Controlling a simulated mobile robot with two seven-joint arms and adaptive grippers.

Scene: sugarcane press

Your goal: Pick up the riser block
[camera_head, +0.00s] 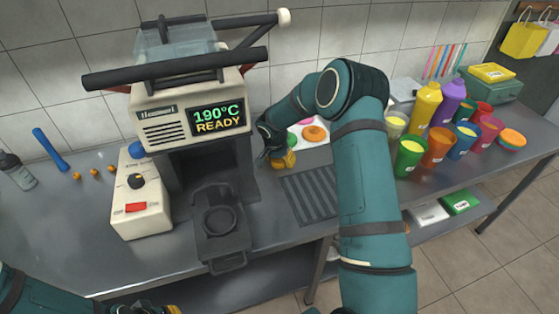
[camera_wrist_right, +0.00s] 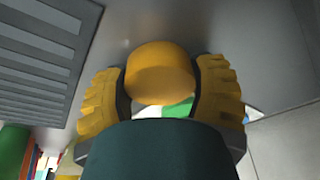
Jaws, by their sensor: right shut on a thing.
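The riser block appears to be the rounded orange-yellow piece (camera_wrist_right: 160,72) between the two yellow finger pads of my right gripper (camera_wrist_right: 160,90) in the right wrist view. The right gripper is shut on it, with one pad on each side. In the head view my right gripper (camera_head: 277,157) is low over the counter, just right of the press; the piece is hard to tell from the yellow pads there. My left gripper (camera_head: 150,310) shows only as a sliver at the bottom edge, so its jaws cannot be judged.
The press (camera_head: 190,120) with its long black handles stands to the left. A white control box (camera_head: 140,200) is beside it. A dark slatted grate (camera_head: 308,195) lies right of the gripper. Several cups and bottles (camera_head: 425,105) crowd the right side. Small orange pieces (camera_head: 93,172) lie far left.

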